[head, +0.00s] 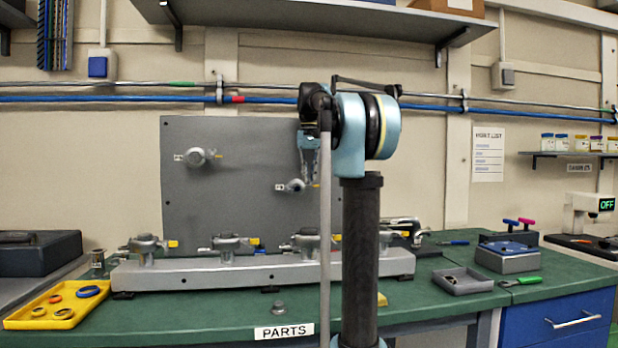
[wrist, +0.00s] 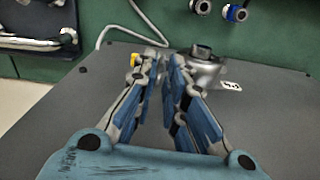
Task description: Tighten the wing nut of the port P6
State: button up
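The grey upright panel (head: 235,200) carries two metal ports. The lower port (head: 295,185) has a tag at its left and a yellow tip at its right. The upper-left port (head: 198,157) also has a tag. No tag is clearly legible. My gripper (head: 307,172) points down just above the lower port. In the wrist view, my gripper (wrist: 166,60) has a narrow gap between its fingertips, in front of a port (wrist: 205,68) with a dark round top and an upside-down tag. The fingers cover part of this port, and I cannot make out its wing nut or any contact.
A grey rail (head: 250,275) with several similar fittings stands before the panel. A yellow tray (head: 55,305) with rings lies at the left. A small grey tray (head: 462,281) and a grey box (head: 507,257) are at the right. The green bench front is mostly clear.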

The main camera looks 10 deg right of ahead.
grip_shut()
jog(key=shift+m, duration=0.4)
jog(key=m, duration=0.3)
jog(key=shift+m, duration=2.8)
